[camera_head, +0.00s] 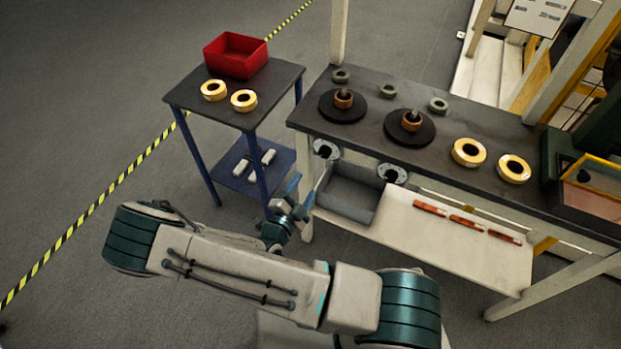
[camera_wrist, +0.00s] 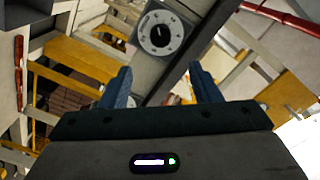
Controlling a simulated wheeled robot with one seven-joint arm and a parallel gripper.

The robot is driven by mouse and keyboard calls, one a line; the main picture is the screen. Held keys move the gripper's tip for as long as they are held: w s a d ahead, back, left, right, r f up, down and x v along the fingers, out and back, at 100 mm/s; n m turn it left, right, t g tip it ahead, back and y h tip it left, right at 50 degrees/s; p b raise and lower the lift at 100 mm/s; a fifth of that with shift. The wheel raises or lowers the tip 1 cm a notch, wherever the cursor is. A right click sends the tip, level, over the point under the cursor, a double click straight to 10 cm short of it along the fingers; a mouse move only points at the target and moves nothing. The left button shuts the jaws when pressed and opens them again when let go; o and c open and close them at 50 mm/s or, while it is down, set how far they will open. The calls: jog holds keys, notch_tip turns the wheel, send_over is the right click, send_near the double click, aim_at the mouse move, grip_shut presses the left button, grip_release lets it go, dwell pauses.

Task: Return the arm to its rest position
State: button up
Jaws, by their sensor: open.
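My gripper (camera_head: 292,196) is in front of the left end of the long workbench, below the level of its top, in the head view. Its two blue fingers stand apart with nothing between them. In the wrist view my gripper (camera_wrist: 158,85) is open too, and a grey dial (camera_wrist: 160,33) shows beyond the gap between the fingers. My arm (camera_head: 235,265) stretches across the lower part of the head view, bent at a teal-banded joint at the left.
The workbench (camera_head: 375,140) carries copper-coloured coils on black discs and yellow rolls. A small table (camera_head: 275,85) with a red bin (camera_head: 235,54) stands behind. Open floor lies left.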

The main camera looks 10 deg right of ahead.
jog(key=shift+s+a, duration=0.3)
jog(key=shift+s, duration=0.1)
jog(key=s+d+r+m+g, duration=0.45)
jog(key=r+m+g, duration=0.3)
jog(key=m, duration=0.75)
jog(key=s+d+r+m+g, duration=0.45)
jog(key=r+m+g, duration=0.3)
jog(key=m, duration=0.75)
jog(key=s+r+m+t+y, duration=0.1)
jog(key=s+r+m+y, duration=0.3)
jog(key=r+m, duration=0.3)
jog(key=s+r+m+t+y, duration=0.2)
jog(key=r+m+y, duration=0.4)
jog(key=m, duration=1.1)
notch_tip(320, 180, up, 2)
jog(key=shift+s+a+r+y, duration=0.15)
jog(key=shift+s+a+y, duration=0.2)
jog(key=shift+s, duration=0.55)
